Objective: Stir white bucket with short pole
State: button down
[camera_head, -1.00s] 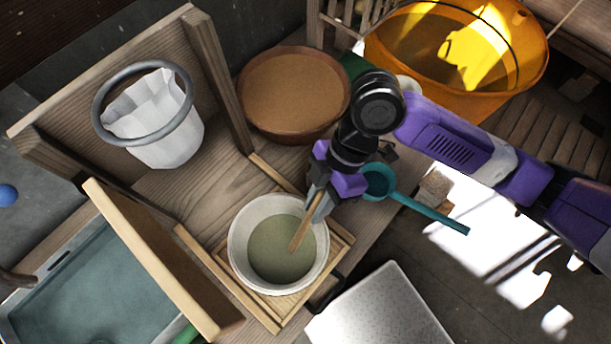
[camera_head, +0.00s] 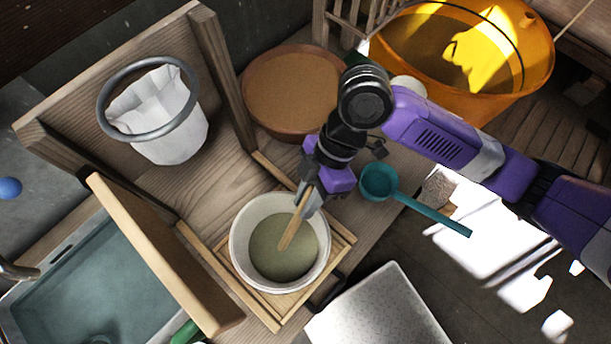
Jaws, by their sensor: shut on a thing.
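The white bucket (camera_head: 237,262) stands upright in a low wooden frame on the bench and holds a greenish-grey liquid (camera_head: 270,252). My gripper (camera_head: 309,196) is over the bucket's upper right rim, shut on the short wooden pole (camera_head: 292,231). The pole is tilted, its lower end down and to the left in the liquid near the middle of the bucket. The submerged tip is hidden.
A teal ladle (camera_head: 420,207) lies right of the bucket. A brown bowl (camera_head: 295,92) and an orange tub (camera_head: 400,60) stand behind. A white cloth-lined ring mould (camera_head: 170,130) hangs at left. A tilted board (camera_head: 155,255) and a sink (camera_head: 90,290) are lower left.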

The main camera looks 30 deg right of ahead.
jog(key=v, duration=1.5)
jog(key=shift+r, duration=0.35)
jog(key=shift+d+r, duration=0.1)
dwell(0.6)
